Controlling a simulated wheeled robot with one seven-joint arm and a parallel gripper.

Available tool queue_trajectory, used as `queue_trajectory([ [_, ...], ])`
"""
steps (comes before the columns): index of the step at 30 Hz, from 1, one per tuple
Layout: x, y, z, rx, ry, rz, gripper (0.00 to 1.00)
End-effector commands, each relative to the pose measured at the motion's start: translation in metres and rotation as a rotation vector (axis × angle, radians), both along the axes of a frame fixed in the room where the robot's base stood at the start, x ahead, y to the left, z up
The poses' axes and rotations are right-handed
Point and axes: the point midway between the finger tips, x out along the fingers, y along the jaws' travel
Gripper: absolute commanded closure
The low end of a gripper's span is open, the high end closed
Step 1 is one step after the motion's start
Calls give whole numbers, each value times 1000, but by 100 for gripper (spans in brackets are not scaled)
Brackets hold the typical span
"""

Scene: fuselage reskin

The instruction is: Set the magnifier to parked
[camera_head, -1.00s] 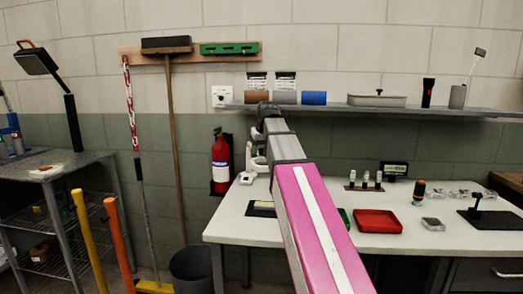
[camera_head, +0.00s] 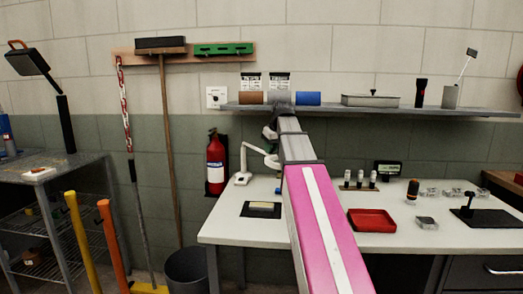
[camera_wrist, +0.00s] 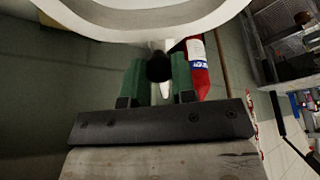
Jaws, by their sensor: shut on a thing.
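The magnifier (camera_head: 243,178) is a white jointed lamp with its base at the back left of the bench. Its thin white arm rises from the base and runs right, until my arm hides its far end. In the wrist view its large white ring head (camera_wrist: 150,28) fills the top. My gripper (camera_wrist: 158,82) has green fingers just below the ring. They are shut on the magnifier's small white handle (camera_wrist: 164,91), with a dark round knob (camera_wrist: 158,68) between them.
On the white bench (camera_head: 225,228) are a dark mat with a pale block (camera_head: 262,207), a red tray (camera_head: 371,221) and several small parts at right. A wall shelf (camera_head: 400,110) runs above. A red extinguisher (camera_head: 215,163) hangs left of the bench.

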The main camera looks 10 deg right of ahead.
Motion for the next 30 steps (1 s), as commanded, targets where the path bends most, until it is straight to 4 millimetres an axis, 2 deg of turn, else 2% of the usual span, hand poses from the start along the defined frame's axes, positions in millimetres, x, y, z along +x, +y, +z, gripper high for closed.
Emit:
queue_trajectory([
  [3,11,-21,1,0,0,73,100],
  [7,16,-34,0,1,-1,132,100],
  [19,16,-38,0,2,-3,159,100],
  [20,16,-38,0,2,-4,158,69],
  [21,16,-38,0,2,-4,158,56],
  [22,16,-38,0,2,-4,158,50],
  [30,16,-38,0,1,-3,158,50],
])
